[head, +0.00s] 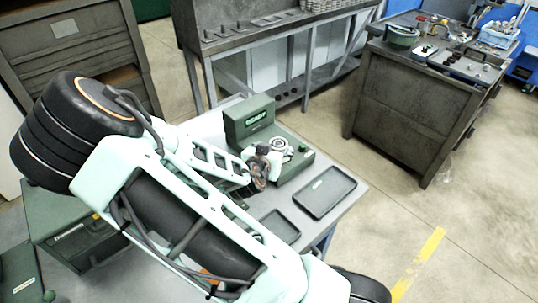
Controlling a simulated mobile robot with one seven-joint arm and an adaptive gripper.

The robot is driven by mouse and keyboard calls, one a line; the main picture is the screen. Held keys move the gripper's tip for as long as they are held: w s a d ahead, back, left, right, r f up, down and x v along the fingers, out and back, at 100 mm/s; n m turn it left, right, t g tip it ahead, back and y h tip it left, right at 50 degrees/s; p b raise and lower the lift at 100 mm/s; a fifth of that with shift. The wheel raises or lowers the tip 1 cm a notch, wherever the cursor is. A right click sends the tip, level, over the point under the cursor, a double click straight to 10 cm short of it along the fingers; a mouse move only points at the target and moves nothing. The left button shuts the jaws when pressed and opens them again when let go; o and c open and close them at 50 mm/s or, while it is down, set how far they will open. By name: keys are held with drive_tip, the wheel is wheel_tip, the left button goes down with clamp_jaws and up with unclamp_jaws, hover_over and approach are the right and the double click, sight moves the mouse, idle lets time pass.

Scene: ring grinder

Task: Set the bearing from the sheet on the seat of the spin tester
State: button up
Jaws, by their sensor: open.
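The spin tester (250,119) is a green machine with an upright box and a flat base, on a grey table. A pale round part (279,144) shows on its base; I cannot tell whether it is the seat alone or has the bearing on it. My gripper (268,157) is open at the near left side of this round part, small and partly hidden by my own wrist. I cannot tell whether it touches anything. I cannot make out the bearing or the sheet for certain; my arm covers much of the table.
Two shallow dark trays, one at the right (325,192) and one nearer (279,226), lie in front of the tester. A green case (84,243) stands at the left. A steel bench (285,40) and a dark cabinet (412,110) stand behind. The floor at right is clear.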

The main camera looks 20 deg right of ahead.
drive_tip(key=v, duration=0.7)
drive_tip(key=shift+p, duration=0.3)
